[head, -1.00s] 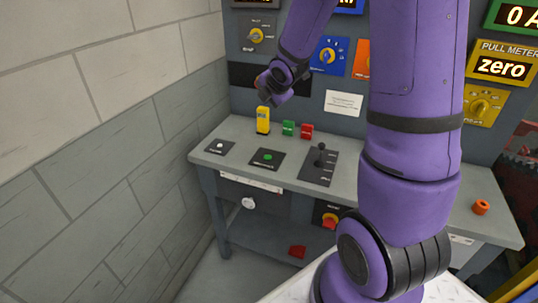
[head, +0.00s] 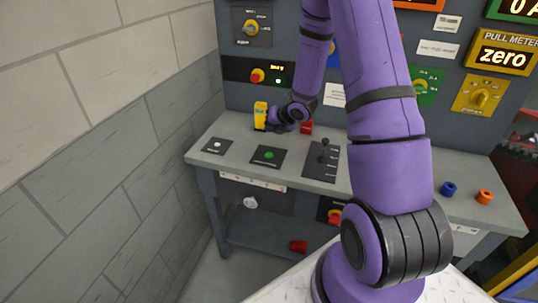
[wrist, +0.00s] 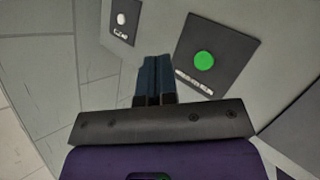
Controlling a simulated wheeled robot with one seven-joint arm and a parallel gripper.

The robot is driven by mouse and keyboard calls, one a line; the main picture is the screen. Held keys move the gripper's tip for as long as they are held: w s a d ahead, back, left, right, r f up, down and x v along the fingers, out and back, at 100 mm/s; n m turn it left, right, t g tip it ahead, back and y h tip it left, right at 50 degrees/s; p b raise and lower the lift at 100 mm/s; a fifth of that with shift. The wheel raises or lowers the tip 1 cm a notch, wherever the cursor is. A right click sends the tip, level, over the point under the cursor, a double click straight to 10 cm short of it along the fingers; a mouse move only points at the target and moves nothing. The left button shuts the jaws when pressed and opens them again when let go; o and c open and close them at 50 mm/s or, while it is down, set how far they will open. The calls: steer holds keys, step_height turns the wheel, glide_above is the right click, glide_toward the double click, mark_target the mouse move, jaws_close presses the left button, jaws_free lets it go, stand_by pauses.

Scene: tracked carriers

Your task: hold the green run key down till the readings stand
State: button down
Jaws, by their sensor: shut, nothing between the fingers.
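The green run key (head: 268,155) is a round green button on a dark square plate on the bench top, with a label strip along the plate. In the wrist view the green key (wrist: 204,61) is uncovered, to the right of my fingertips. My gripper (wrist: 155,62) is shut and empty, its dark blue fingers together and pointing toward the bench between the green key's plate and the white button's plate. In the head view my gripper (head: 276,127) is low over the bench, behind the green key and beside the yellow block. I see no contact with the key.
A white button (head: 217,145) is left of the green key, and a lever plate (head: 322,160) is right. A yellow block (head: 260,115) and a red block (head: 306,128) stand behind. The pull meter (head: 503,57) reads zero. A brick wall (head: 150,130) bounds the left.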

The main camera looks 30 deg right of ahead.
mark_target(270, 154)
steer(key=shift+f, duration=4.4)
steer(key=shift+f, duration=0.15)
steer(key=shift+f, duration=0.25)
steer(key=shift+f, duration=0.45)
stand_by(2.7)
